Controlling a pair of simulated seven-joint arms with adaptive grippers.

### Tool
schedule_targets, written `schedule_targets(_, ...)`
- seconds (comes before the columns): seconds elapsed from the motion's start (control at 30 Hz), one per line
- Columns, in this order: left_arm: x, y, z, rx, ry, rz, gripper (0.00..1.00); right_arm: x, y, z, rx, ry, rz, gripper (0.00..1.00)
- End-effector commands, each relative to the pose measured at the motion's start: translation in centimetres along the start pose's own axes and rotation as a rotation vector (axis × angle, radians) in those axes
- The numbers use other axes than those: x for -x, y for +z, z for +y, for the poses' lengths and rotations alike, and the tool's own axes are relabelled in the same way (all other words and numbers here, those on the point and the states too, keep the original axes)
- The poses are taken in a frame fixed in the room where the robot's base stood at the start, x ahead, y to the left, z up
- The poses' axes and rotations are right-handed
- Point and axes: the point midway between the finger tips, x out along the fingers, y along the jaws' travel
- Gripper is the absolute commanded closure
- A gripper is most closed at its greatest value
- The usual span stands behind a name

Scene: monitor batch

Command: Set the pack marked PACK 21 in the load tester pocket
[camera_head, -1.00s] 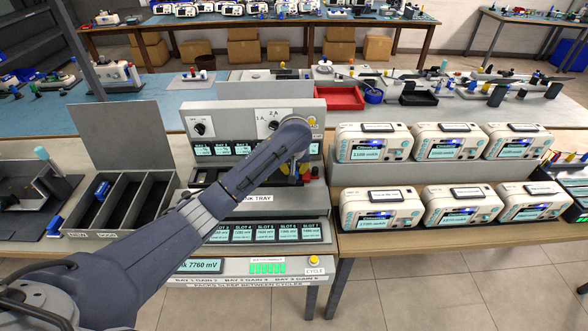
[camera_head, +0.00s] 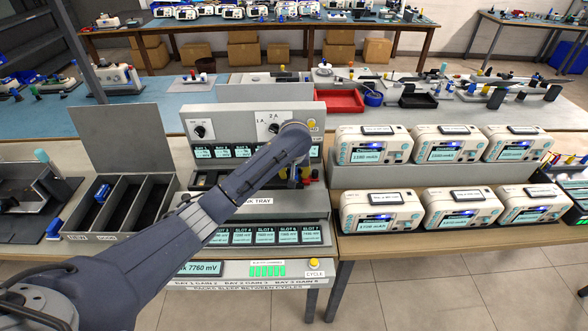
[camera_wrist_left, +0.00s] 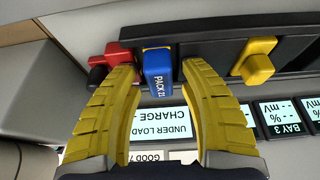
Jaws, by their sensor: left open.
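The blue pack marked PACK 21 (camera_wrist_left: 157,76) shows in the left wrist view, upside down in the picture. It stands at a dark panel (camera_wrist_left: 205,55), beside a red and black terminal piece (camera_wrist_left: 112,62). My left gripper (camera_wrist_left: 160,75) has its two yellow fingers apart, one on each side of the pack, with gaps visible. In the head view my left gripper (camera_head: 298,175) is at the right end of the grey bench unit (camera_head: 262,110), and my arm hides the pack. I cannot tell how deep the pack sits in a pocket. My right gripper is not in view.
A yellow lever (camera_wrist_left: 258,60) sits on the dark panel. A sectioned tray (camera_head: 122,205) with a blue pack (camera_head: 102,192) stands left of the unit. White battery testers (camera_head: 375,150) stand close on the right. A CYCLE button (camera_head: 314,264) is at the front.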

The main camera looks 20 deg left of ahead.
Motion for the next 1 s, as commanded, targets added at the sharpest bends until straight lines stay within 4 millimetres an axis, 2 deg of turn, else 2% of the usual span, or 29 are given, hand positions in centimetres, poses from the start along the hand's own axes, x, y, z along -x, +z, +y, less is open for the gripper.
schedule_targets(0.17, 1.3, -0.1, 0.1, -0.001, 0.002, 0.001, 0.57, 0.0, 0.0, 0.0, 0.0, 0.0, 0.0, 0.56)
schedule_targets(0.7, 9.4, -0.1, 0.1, 0.0, 0.002, 0.002, 0.57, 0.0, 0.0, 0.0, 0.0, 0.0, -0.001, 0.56)
schedule_targets(1.0, 11.6, -0.1, 0.1, -0.001, 0.001, 0.0, 0.57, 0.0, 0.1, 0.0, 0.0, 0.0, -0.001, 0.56)
